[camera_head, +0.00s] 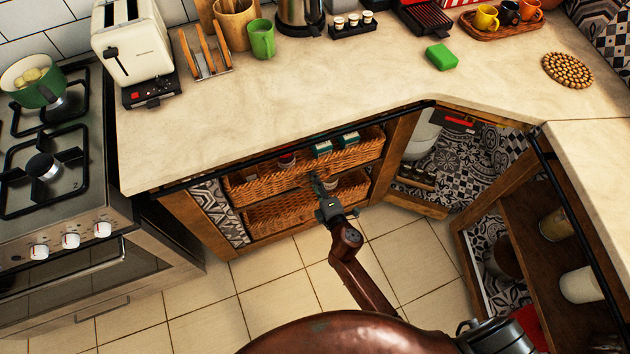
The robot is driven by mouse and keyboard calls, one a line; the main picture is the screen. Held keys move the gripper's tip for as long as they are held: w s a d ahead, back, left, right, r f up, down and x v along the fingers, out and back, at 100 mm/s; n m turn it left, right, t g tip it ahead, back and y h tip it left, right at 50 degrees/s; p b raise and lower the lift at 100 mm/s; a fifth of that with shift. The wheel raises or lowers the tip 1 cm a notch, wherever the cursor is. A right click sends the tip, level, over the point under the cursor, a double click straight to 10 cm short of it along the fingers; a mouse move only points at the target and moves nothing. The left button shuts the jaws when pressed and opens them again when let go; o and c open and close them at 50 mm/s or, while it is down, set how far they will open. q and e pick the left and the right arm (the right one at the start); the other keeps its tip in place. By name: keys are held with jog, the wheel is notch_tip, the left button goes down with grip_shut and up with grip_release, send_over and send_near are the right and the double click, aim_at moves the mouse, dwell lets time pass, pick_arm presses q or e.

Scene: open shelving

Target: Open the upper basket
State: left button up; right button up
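The upper basket (262,187) is a wide wicker drawer in the open shelving under the countertop. A few small boxes and a jar show inside it. The lower basket (275,216) is a similar wicker drawer just below. My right gripper (317,182) is at the front of the upper basket, near the middle of its front wall. It looks very close to the wicker, but I cannot tell whether it touches. Its fingers are small and dark here, so their opening is unclear. It hides part of both baskets. My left gripper is out of view.
The pale countertop (330,100) overhangs the baskets, with a dark rail (290,146) along its front edge. A stove (60,190) stands at the left. Open shelves (545,235) are at the right. The tiled floor (215,295) before the baskets is clear.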

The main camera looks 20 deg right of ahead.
grip_shut()
dwell(0.5)
